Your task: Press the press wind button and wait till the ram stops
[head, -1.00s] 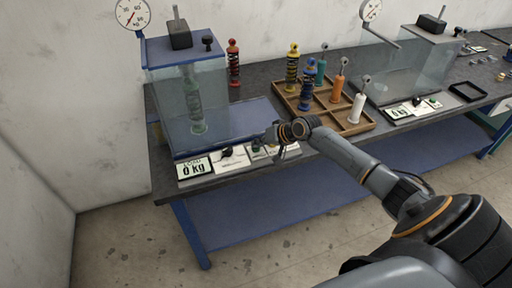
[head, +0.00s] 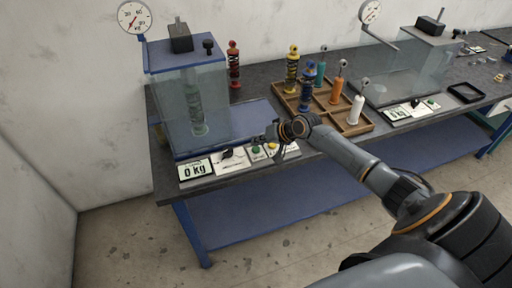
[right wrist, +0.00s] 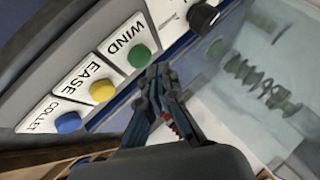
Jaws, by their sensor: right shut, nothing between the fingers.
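The press (head: 187,100) at the left of the bench is a clear-walled case with a spring unit (head: 194,105) upright inside; the spring also shows in the right wrist view (right wrist: 262,82). Its front panel has a green WIND button (right wrist: 139,56), a yellow EASE button (right wrist: 102,90) and a blue COLLET button (right wrist: 68,122). My right gripper (right wrist: 160,72) is shut and empty, its tips just beside the green button; I cannot tell whether they touch it. In the head view the right gripper (head: 272,137) is over the panel. The load display (head: 195,169) reads 0 kg. My left gripper is out of view.
A dial gauge (head: 134,16) is above the press. A black knob (right wrist: 203,17) sits past the WIND button. A wooden tray (head: 352,128) with several coloured shock absorbers stands right of the press. A second clear case (head: 415,62) is farther right.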

